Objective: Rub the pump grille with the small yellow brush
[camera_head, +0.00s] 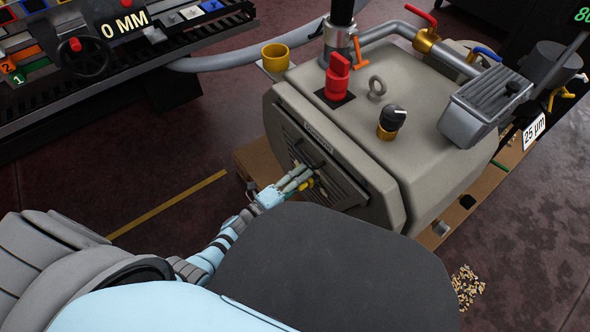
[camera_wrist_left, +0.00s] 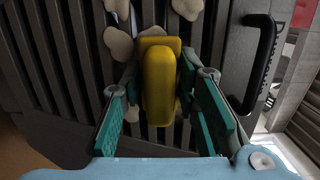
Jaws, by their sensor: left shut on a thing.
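The pump (camera_head: 350,120) is a large beige-grey housing in the middle of the head view. Its dark slatted grille (camera_head: 334,187) is on the side facing me and also fills much of the left wrist view (camera_wrist_left: 70,60). Several pale blotches (camera_wrist_left: 118,42) lie on the slats. My left gripper (camera_head: 308,180) is at the grille, shut on the small yellow brush (camera_wrist_left: 159,85). The brush points at the slats, and its head is close to or against them; its bristles are hidden, so contact cannot be told. My right gripper is not in view.
A black handle (camera_wrist_left: 262,65) stands out beside the grille. The pump top carries a red knob (camera_head: 338,78), a black dial (camera_head: 391,120) and a lifting ring (camera_head: 377,87). A yellow cup (camera_head: 275,56) sits at its corner. Loose granules (camera_head: 467,285) lie on the floor.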

